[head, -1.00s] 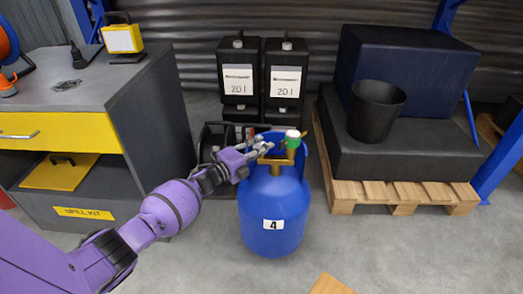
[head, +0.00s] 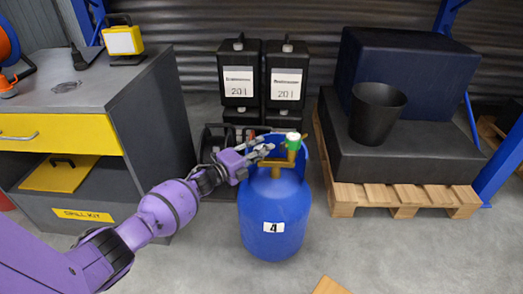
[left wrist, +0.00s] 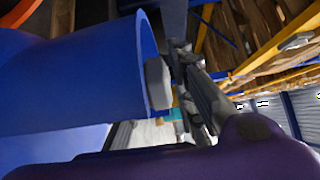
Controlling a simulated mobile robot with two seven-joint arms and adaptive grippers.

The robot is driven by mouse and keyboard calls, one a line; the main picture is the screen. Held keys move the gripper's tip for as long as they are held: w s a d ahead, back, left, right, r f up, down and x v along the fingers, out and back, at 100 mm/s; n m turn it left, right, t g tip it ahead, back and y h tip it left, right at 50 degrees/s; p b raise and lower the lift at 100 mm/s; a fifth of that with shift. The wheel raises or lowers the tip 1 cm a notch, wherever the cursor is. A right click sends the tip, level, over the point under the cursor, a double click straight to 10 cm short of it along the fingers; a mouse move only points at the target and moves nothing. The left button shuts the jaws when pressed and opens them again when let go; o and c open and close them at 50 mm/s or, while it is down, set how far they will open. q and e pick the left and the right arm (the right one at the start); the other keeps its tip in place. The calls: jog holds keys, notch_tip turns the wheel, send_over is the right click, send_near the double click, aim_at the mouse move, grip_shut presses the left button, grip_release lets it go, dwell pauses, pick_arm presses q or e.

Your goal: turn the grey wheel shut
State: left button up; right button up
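The blue gas cylinder (head: 272,205) marked 4 stands upright on the floor, with a brass valve (head: 276,162) and a green-and-white cap (head: 293,139) on top. I cannot pick out the grey wheel in the head view; my left gripper covers the valve's left side. In the left wrist view a light grey rounded piece (left wrist: 158,82), perhaps the wheel, shows at the edge of the blue collar (left wrist: 148,50). My left gripper (head: 264,149) is at the valve, its fingers looking slightly apart. Its dark fingers (left wrist: 192,85) are beside the grey piece; contact is unclear. My right gripper is not in view.
A grey cabinet (head: 150,110) with a yellow drawer stands at left. Black 20 l canisters (head: 240,92) and a dark crate are behind the cylinder. A wooden pallet (head: 400,195) with dark blocks and a black bucket (head: 376,112) is at right. Floor in front is mostly clear.

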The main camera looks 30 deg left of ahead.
pick_arm(q)
jog(key=v, duration=1.2)
